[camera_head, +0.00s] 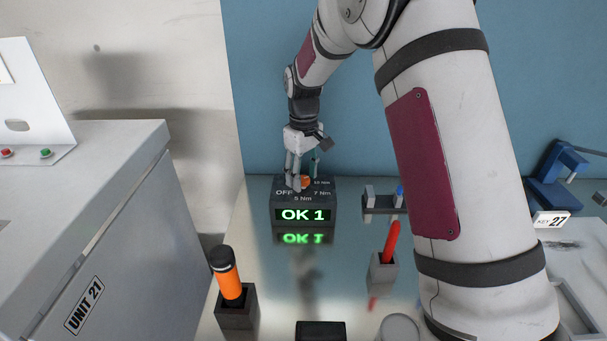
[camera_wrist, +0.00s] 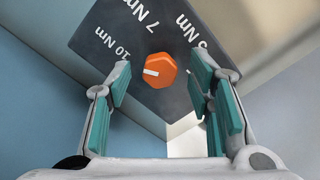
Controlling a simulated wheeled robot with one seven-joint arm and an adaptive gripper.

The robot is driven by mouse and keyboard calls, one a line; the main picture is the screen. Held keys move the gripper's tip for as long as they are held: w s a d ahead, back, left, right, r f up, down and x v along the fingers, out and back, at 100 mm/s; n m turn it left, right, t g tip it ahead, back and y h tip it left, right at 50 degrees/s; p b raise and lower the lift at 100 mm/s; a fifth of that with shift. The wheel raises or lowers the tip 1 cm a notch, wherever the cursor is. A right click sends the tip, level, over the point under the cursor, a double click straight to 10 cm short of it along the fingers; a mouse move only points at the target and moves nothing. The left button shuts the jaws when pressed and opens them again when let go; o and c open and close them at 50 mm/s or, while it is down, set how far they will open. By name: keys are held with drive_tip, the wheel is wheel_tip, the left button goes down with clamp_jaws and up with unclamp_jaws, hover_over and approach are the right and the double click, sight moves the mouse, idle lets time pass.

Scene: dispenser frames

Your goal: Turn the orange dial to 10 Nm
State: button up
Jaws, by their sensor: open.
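The orange dial (camera_wrist: 164,62) sits on the dark face of a box (camera_head: 326,197) in the wrist view. Its white mark points left, on the side of the 10 Nm label and a little below it in the picture. The 7 Nm label is above the dial and the 5 Nm label is at upper right. My gripper (camera_wrist: 162,78) is open, with one teal-padded finger on each side of the dial and visible gaps. In the head view the dial (camera_head: 305,182) is partly hidden behind my gripper (camera_head: 303,172). A green display (camera_head: 302,215) on the box reads "OK 1".
An orange-handled tool (camera_head: 229,283) and a red tool (camera_head: 391,243) stand in holders on the shiny table. A small rack (camera_head: 377,203) stands right of the box. A grey cabinet (camera_head: 130,230) is at left. The table before the display is clear.

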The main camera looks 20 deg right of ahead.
sight(304, 179)
wheel_tip(304, 179, up, 12)
idle(0.5)
drive_tip(key=s+r+m+t, duration=0.2)
drive_tip(key=s+r, duration=0.7)
drive_tip(key=s, duration=0.6)
drive_tip(key=s+f+m+t, duration=0.3)
drive_tip(key=s, duration=1.6)
drive_tip(key=shift+d+m, duration=0.3)
